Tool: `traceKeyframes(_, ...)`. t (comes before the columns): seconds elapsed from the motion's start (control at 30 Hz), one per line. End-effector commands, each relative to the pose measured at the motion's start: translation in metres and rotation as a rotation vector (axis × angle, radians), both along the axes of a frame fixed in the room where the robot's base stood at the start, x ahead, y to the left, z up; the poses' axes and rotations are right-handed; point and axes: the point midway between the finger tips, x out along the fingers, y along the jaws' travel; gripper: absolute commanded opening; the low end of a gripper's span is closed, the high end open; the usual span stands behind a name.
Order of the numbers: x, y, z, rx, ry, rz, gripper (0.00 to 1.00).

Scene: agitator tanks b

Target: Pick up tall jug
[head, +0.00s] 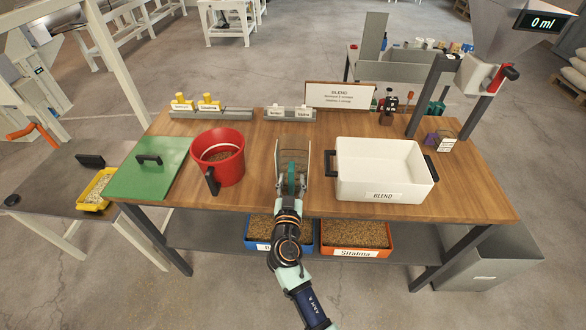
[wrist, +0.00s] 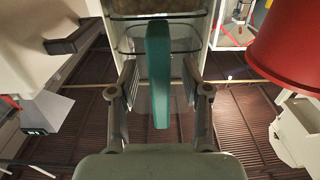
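The tall jug (head: 293,150) stands at the middle of the wooden table, between the red bucket and the white tray. It looks clear or pale with a teal handle facing me; brown shows at its top in the wrist view (wrist: 190,33), though I cannot tell whether that is contents. My gripper (head: 290,190) is at the jug's near side. In the wrist view my gripper (wrist: 160,100) has its fingers on either side of the teal handle (wrist: 158,70), with a gap on both sides. It is open and not closed on the handle.
A red bucket (head: 232,168) is left of the jug, a white BLEND tray (head: 362,197) is right. A green board (head: 135,181) lies at the left end. Labelled holders and a BLEND sign (head: 340,89) line the back. A hopper stand rises at right.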

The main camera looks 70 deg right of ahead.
Motion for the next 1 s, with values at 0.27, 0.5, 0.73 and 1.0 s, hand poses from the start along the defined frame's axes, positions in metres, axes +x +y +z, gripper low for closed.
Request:
traceKeyframes(0.27,0.0,0.0,0.0,0.0,0.0,0.0,0.03)
traceKeyframes(0.5,0.0,0.0,0.001,-0.002,-0.001,0.0,0.0)
traceKeyframes(0.73,0.0,0.0,0.002,-0.002,-0.001,0.0,0.0)
traceKeyframes(1.0,0.0,0.0,0.015,-0.001,-0.003,0.0,0.0)
